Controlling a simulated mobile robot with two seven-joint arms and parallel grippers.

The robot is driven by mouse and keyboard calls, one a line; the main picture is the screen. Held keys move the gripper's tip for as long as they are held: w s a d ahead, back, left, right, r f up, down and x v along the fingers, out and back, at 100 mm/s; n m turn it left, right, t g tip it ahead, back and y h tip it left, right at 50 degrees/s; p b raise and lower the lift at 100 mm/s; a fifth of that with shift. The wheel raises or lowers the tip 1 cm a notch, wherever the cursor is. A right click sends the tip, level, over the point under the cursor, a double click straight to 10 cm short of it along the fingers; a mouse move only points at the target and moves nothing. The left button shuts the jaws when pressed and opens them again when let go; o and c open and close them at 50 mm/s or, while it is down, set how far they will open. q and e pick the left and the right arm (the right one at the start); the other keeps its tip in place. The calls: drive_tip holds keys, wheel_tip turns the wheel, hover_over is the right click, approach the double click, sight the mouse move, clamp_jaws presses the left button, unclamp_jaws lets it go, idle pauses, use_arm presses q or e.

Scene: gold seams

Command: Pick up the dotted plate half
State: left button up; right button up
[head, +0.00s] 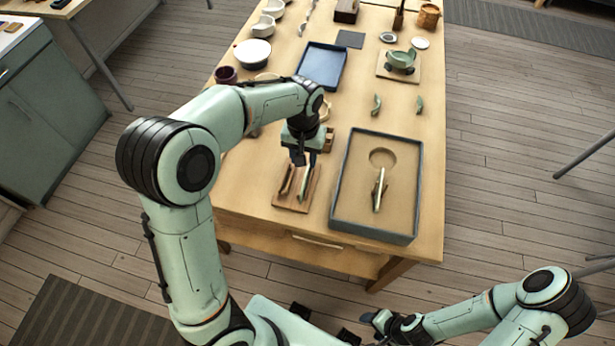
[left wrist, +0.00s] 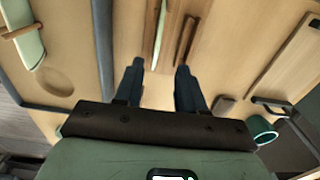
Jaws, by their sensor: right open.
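Two thin, pale green plate halves stand on edge; I cannot make out dots on either. One (head: 305,186) is in a slotted wooden rack (head: 281,203) at the table's near side. The other (head: 378,196) stands in a small holder inside the grey-rimmed tray (head: 345,217). My left gripper (head: 306,163) is above the rack. In the left wrist view its fingers (left wrist: 158,78) are apart, with the rack's plate half (left wrist: 160,28) just ahead of the gap, not clearly between them. My right gripper (head: 378,325) is open and empty, off the table's near edge.
The tray has a round recess (head: 382,157) behind its holder. Two green curved pieces (head: 376,104) lie behind the tray. A blue tray (head: 323,64), a white bowl (head: 253,52) and a green cup on a stand (head: 401,60) are farther back. The table's near right corner is bare.

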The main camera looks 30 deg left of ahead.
sight(306, 175)
use_arm(q)
wheel_tip(306, 175, down, 4)
drive_tip(key=shift+f, duration=0.15)
drive_tip(key=f, duration=0.5)
drive_tip(key=shift+d, duration=0.2)
clamp_jaws()
